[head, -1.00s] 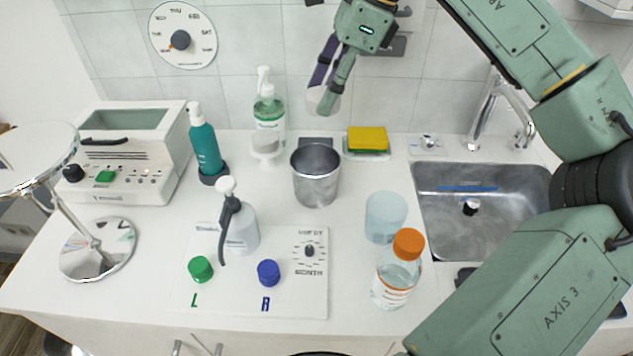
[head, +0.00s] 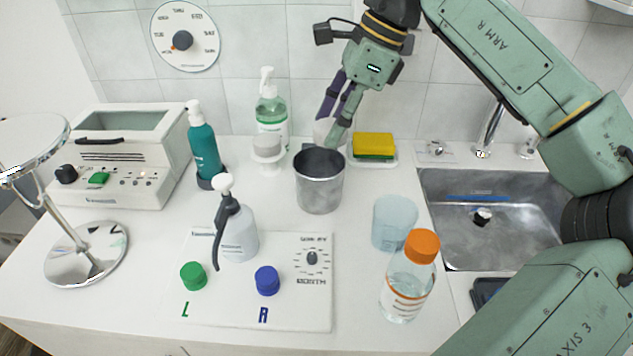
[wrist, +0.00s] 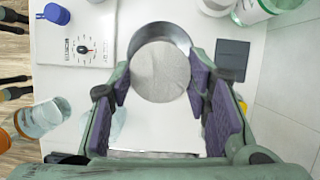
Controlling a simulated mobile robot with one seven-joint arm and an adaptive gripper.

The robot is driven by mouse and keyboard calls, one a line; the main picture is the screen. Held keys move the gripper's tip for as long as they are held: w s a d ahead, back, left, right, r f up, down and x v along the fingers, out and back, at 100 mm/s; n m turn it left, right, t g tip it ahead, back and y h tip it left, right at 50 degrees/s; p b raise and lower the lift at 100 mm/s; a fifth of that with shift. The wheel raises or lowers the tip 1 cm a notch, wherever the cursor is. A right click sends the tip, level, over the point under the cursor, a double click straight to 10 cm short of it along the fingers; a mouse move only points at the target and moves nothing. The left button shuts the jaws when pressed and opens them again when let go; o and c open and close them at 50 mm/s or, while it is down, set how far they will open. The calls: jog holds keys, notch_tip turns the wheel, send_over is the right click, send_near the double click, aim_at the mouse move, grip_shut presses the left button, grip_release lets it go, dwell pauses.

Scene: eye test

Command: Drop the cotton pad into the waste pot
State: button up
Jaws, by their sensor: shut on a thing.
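My gripper (head: 335,122) is shut on a round, whitish cotton pad (wrist: 160,72), held between its purple finger pads. In the head view the pad (head: 323,129) shows partly behind a finger, just behind and above the rim of the grey metal waste pot (head: 319,192). The pot stands upright on the counter. In the wrist view the pad covers much of the pot's opening, and the pot's far wall and rim (wrist: 158,31) show past it. The head view does not show clearly how far the pad overlaps the opening.
A white stand with a pale round stack (head: 267,145) and a green-labelled pump bottle (head: 271,112) are left of the pot. A yellow-green sponge (head: 374,145) lies to the right. A translucent cup (head: 394,223) and orange-capped bottle (head: 408,278) stand front right, by the sink (head: 490,235).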

jog(key=o, duration=1.1)
jog(key=v, duration=1.2)
